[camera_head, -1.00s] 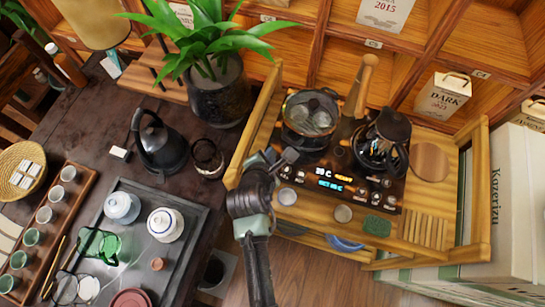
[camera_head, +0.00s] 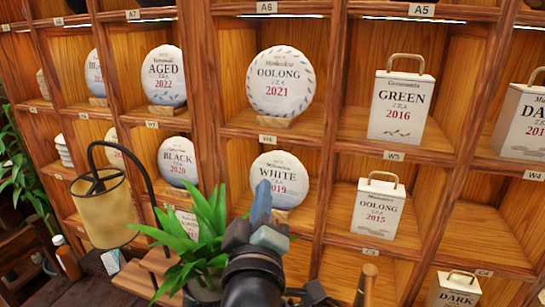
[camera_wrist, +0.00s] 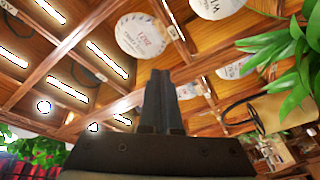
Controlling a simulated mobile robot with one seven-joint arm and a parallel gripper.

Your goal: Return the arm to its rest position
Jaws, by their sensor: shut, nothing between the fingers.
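My gripper (camera_head: 262,195) is raised in front of the shelf wall in the head view, with its fingers pointing up. In that view its fingertips overlap the left part of the round White 2019 tea cake (camera_head: 284,168); the gap in depth cannot be told. In the wrist view the fingers of my gripper (camera_wrist: 158,90) are together and hold nothing. My arm (camera_head: 252,280) rises from the bottom middle of the head view.
A wooden shelf wall (camera_head: 327,150) holds round tea cakes and boxed teas. A green potted plant (camera_head: 200,240) stands just left of my gripper. A tan lamp shade (camera_head: 102,208) hangs further left. A wooden handle (camera_head: 366,283) sticks up at right.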

